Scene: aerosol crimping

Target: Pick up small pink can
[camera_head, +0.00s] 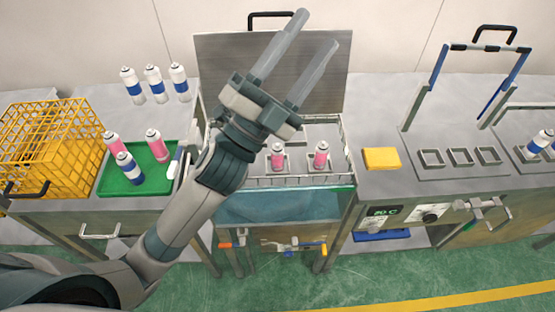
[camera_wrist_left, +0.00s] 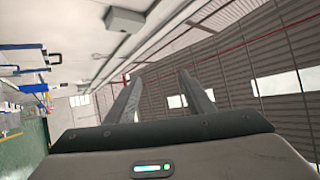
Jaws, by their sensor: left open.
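In the head view, two pink cans (camera_head: 113,144) and (camera_head: 154,143) stand on the green tray (camera_head: 150,182) with a blue-and-white can (camera_head: 128,168). Two more pink cans, (camera_head: 278,157) and (camera_head: 321,155), stand in the wire-railed basin (camera_head: 300,182) in the middle. I cannot tell which pink can is the small one. My left gripper (camera_head: 318,30) is open and empty, raised above the basin with its fingers pointing up and away. In the left wrist view its fingers (camera_wrist_left: 158,95) are apart with no can between them. My right gripper is not in view.
A yellow crate (camera_head: 50,150) stands at the left. Several blue-and-white cans (camera_head: 154,84) stand behind the tray. A raised metal lid (camera_head: 215,60) is behind the basin. A yellow block (camera_head: 381,159) and a handled frame (camera_head: 438,75) are at the right.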

